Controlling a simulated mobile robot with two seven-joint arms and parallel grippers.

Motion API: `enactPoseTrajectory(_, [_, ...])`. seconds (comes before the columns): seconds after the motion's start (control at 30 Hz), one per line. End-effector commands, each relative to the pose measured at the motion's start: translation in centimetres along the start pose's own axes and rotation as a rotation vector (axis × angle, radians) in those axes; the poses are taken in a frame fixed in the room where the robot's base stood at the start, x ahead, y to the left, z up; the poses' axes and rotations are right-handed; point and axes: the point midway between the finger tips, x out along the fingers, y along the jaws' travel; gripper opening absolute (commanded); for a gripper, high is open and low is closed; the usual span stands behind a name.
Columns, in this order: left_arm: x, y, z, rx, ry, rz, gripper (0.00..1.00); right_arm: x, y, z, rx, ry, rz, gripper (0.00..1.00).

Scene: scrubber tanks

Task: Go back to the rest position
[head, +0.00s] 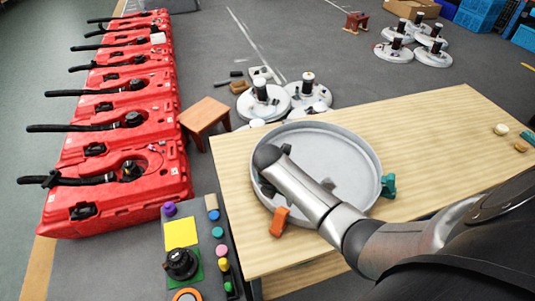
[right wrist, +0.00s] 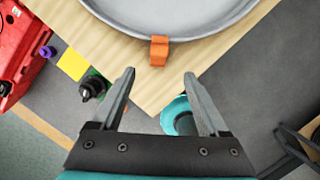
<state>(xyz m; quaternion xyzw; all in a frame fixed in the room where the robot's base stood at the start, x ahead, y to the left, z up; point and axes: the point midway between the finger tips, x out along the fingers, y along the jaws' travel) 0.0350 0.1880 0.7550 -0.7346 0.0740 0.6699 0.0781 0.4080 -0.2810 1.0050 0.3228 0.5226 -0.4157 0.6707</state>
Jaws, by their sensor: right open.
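My right gripper (right wrist: 160,85) is open, with nothing between its two grey fingers in the right wrist view. Its fingertips point toward the table's corner, below the orange clip (right wrist: 158,50) in the picture. In the head view my right arm comes in from the right and crosses over the round grey tray (head: 350,145); I cannot make out its fingers there. The arm hides part of the tray and the table behind it. My left gripper is not in view.
The tray, with the orange clip (head: 278,222) and a teal clip (head: 388,186) at its rim, sits on the wooden table (head: 440,120). Red tanks (head: 120,150) line the left. A black knob (head: 180,263) and yellow square (head: 181,233) are left of the table. A wooden stool (head: 205,115) stands behind.

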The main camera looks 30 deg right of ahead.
Motion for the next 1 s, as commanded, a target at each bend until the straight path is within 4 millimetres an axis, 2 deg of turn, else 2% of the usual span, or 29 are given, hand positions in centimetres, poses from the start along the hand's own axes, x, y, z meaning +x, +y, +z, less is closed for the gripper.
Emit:
enactPoseTrajectory(0.23, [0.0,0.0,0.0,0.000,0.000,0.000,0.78,0.0,0.0,-0.2,0.009,0.001,0.002,0.78])
enactPoseTrajectory(0.37, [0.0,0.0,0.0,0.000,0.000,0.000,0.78,-0.2,-0.5,-1.7,0.097,0.012,0.018,0.78])
enactPoseTrajectory(0.67, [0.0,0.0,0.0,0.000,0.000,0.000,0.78,-3.2,-3.5,-8.6,0.621,0.090,0.089,0.78])
enactPoseTrajectory(0.8, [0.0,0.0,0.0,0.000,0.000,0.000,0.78,-5.4,-5.4,-11.3,0.903,0.145,0.108,0.78])
enactPoseTrajectory(1.0, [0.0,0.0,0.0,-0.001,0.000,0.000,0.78,-9.1,-8.3,-14.1,1.297,0.228,0.113,0.78])
